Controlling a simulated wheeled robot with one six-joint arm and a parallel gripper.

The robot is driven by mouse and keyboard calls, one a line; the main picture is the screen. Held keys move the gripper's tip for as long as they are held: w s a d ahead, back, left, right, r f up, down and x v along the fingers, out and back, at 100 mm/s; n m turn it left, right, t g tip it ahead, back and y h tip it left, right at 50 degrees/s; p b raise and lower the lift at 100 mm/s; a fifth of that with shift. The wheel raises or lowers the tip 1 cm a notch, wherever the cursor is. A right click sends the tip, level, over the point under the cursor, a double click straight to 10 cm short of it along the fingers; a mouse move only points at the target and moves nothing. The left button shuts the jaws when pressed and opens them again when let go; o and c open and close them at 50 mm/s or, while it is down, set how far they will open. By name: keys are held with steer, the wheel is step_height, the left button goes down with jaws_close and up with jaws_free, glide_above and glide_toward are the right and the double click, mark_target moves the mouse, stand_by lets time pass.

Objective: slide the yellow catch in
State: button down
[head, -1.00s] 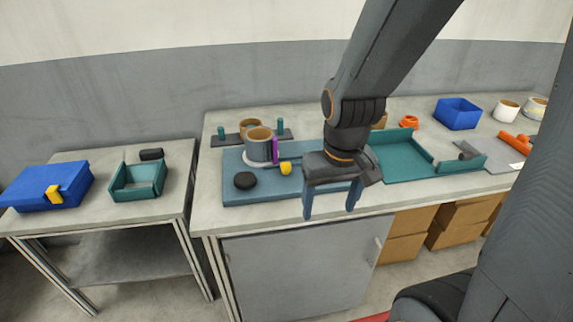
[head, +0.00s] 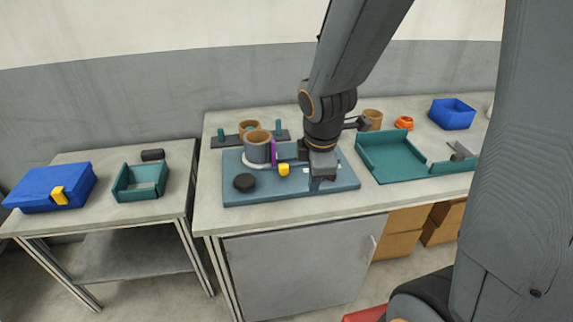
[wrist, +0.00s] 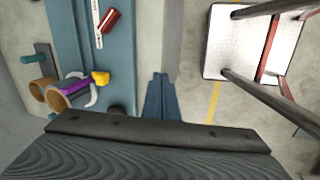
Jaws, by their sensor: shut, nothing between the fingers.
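The yellow catch (head: 284,169) is a small block at the foot of an upright purple strip (head: 274,152), on a blue-grey board (head: 240,194). Beside the strip stands a tan-rimmed grey cylinder (head: 257,150) on a pale ring. The wrist view also shows the catch (wrist: 100,78) and the purple strip (wrist: 68,86). My gripper (head: 316,188) points down over the right part of the board, to the right of the catch and apart from it. Its fingers (wrist: 160,77) are together and empty.
A black disc (head: 244,182) lies on the board, left of the catch. A teal tray (head: 380,160) stands to the right. On the left table are a blue box (head: 35,190) with its own yellow tab (head: 60,196) and a teal open box (head: 130,190).

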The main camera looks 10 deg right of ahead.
mark_target(283, 168)
steer(key=w+a+r+n+t+p, duration=0.1)
steer(key=w+a+n+p, duration=0.15)
steer(key=n, duration=0.75)
steer(key=w+a+r+n+t+p, duration=0.15)
steer(key=w+n, duration=0.25)
steer(key=n, duration=0.5)
steer(key=shift+g, duration=0.45)
steer(key=b+x, duration=0.2)
steer(key=x, duration=0.1)
steer(key=b+x, duration=0.3)
steer(key=x, duration=0.1)
steer(key=b+x, duration=0.2)
steer(key=x, duration=0.1)
steer(key=shift+a+f+b, duration=0.2)
steer(key=shift+f+b, duration=0.05)
steer(key=shift+b, duration=0.05)
steer(key=shift+w+r+p, duration=0.2)
steer(key=shift+w+p, duration=0.3)
steer(key=shift+w+r+p, duration=0.2)
steer(key=shift+w+p, duration=0.3)
steer(key=shift+w+d+f+p, duration=0.1)
steer(key=shift+w+p, duration=0.35)
steer(key=shift+w, duration=0.45)
